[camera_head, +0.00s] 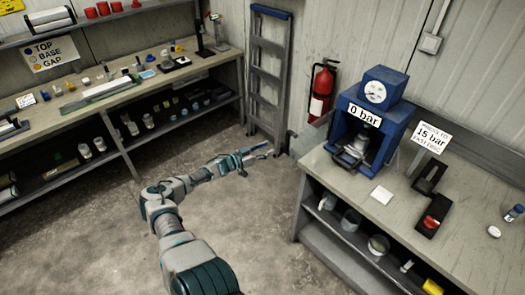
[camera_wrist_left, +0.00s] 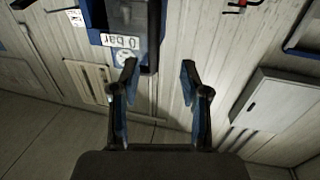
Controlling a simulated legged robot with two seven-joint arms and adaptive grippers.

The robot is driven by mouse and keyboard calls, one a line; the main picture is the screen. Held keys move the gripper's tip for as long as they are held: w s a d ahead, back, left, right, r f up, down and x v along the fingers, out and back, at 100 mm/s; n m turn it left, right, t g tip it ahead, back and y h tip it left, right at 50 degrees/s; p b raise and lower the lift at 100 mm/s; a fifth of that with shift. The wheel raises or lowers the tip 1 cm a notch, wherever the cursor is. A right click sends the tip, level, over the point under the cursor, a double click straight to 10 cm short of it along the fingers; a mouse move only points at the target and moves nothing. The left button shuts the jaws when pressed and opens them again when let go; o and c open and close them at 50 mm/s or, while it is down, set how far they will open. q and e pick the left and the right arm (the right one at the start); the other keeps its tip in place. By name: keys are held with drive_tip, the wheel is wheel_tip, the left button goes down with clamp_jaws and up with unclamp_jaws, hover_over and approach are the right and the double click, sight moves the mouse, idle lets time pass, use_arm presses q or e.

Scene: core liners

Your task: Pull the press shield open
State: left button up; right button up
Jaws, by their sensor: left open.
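The blue press (camera_head: 398,112) stands on the right-hand bench, with a round gauge on top and a "0 bar" sign on its front. A dark or clear panel in its front opening may be the shield; I cannot tell for sure. In the left wrist view the press (camera_wrist_left: 86,14) appears upside down at the top, partly cut off, with its sign (camera_wrist_left: 122,41) and gauge. My left gripper (camera_head: 262,150) is open and empty, over the floor left of the bench and apart from the press. In the left wrist view its two fingers (camera_wrist_left: 158,68) are spread. My right gripper is out of view.
A fire extinguisher (camera_head: 322,88) and a ladder (camera_head: 268,75) are at the wall. A long bench runs along the left. The floor between is clear.

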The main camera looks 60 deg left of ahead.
use_arm(q)
drive_tip(key=shift+s+d+r, duration=0.1)
drive_tip(key=shift+s+r, duration=0.05)
drive_tip(key=shift+s, duration=0.55)
